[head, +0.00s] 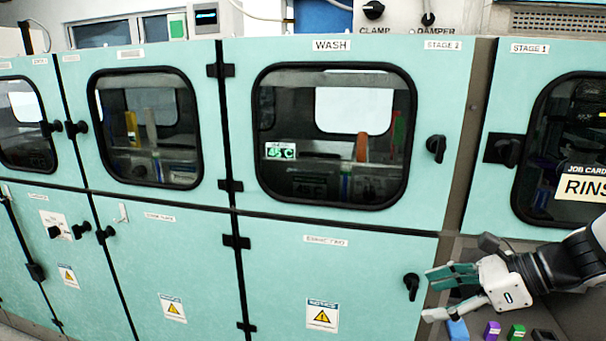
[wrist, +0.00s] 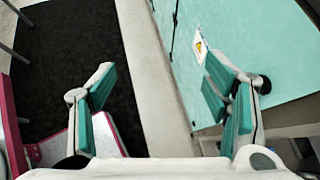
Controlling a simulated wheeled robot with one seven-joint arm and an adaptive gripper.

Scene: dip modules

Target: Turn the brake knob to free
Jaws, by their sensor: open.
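No knob in view bears a label I can read as brake. In the head view, a black knob labelled CLAMP (head: 373,10) and another labelled DAMPER (head: 428,18) sit on a grey panel at the top. A small white plate with a black knob (head: 55,232) is on a lower door at the far left; its print is too small to read. My gripper (head: 432,295) is open and empty at the lower right, beside the black door handle (head: 411,285). In the wrist view my gripper's two green-padded fingers (wrist: 160,85) are spread apart with nothing between them.
Teal cabinets fill the head view, with a WASH door window (head: 335,135) and a RINSE sign (head: 585,187) at right. Small blue (head: 457,329), purple (head: 492,330) and green (head: 516,332) blocks lie below my gripper. The wrist view shows a dark floor mat (wrist: 70,60).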

